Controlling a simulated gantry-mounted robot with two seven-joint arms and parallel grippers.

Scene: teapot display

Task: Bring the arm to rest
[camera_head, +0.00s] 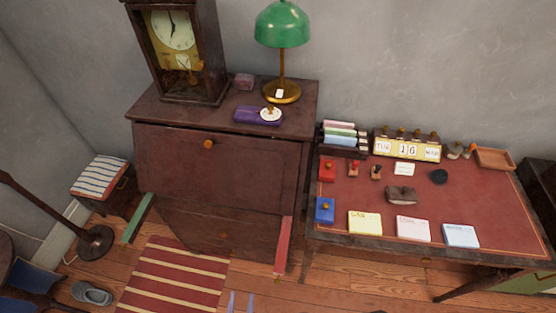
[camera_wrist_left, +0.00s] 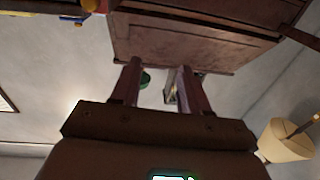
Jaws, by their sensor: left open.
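My left gripper (camera_head: 241,301) shows only as two pale purple fingertips at the bottom edge of the head view. They stand apart with nothing between them, over the floor in front of the cabinet. In the left wrist view the fingers of the left gripper (camera_wrist_left: 158,75) are also spread and empty. That view is upside down, with the dark wooden cabinet (camera_wrist_left: 190,40) beyond the fingers and the green lamp (camera_wrist_left: 145,79) seen between them. My right gripper is not in view.
The cabinet (camera_head: 220,165) has a green bar (camera_head: 138,218) and a red bar (camera_head: 283,247) sticking out. A clock (camera_head: 180,50), the lamp (camera_head: 282,25) and a purple pad (camera_head: 245,114) are on top. The desk (camera_head: 480,200) stands right. A striped rug (camera_head: 175,280) lies in front.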

